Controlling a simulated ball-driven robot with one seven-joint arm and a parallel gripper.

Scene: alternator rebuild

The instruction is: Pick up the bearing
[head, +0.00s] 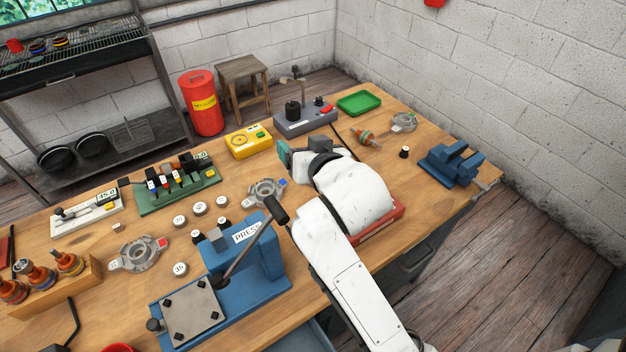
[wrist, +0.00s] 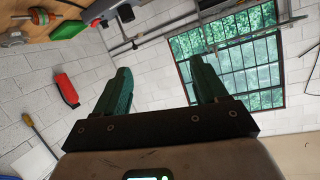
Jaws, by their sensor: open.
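Several small round pale discs, some with number labels that look like 35, lie on the wooden workbench. They may be bearings, but I cannot tell which one the task means. One disc (head: 180,221) and another disc (head: 200,208) lie left of the blue press (head: 265,262). A further disc (head: 180,268) lies nearer, beside a grey alternator housing (head: 137,255). My gripper (head: 284,154) is raised over the bench, right of the discs and mostly hidden by my arm. In the wrist view my gripper (wrist: 162,88) has its green fingers spread, with nothing between them.
The press and its lever stand between my arm and the discs. A second housing (head: 266,190), a green rack (head: 178,190), a yellow meter (head: 248,141), a green tray (head: 359,103) and a blue vise (head: 451,165) also stand on the bench.

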